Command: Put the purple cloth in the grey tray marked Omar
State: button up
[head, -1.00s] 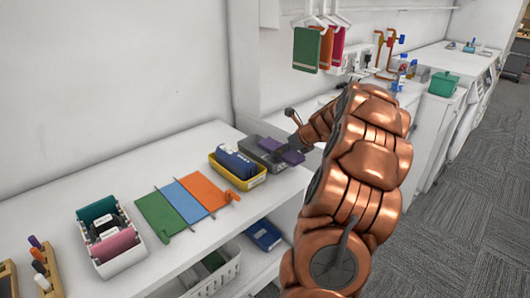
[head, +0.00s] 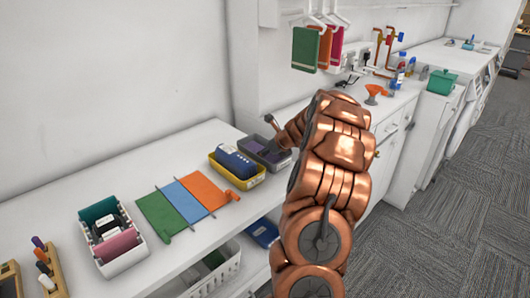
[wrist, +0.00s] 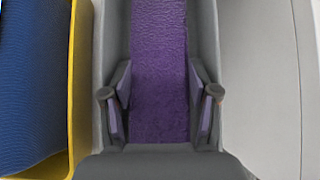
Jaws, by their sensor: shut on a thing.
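The purple cloth (head: 256,147) lies down inside the grey tray (head: 284,162), between its side walls. In the wrist view the purple cloth (wrist: 160,60) runs lengthwise between the grey tray's walls (wrist: 205,30). My gripper (wrist: 160,105) is down in the tray with a finger at each side of the cloth, shut on it. In the head view my gripper (head: 269,149) is partly hidden by my arm. No name marking on the grey tray is readable from here.
A yellow bin (head: 243,183) holding a blue cloth (head: 236,162) stands close at the tray's left. Green, blue and orange panels lie further left on the white shelf (head: 120,180). A white bin (head: 120,262) with cloths stands beyond them. Hanging cloths are above, behind my arm.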

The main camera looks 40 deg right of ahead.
jog(key=o, duration=1.1)
jog(key=b+v, duration=0.1)
jog(key=v, duration=1.1)
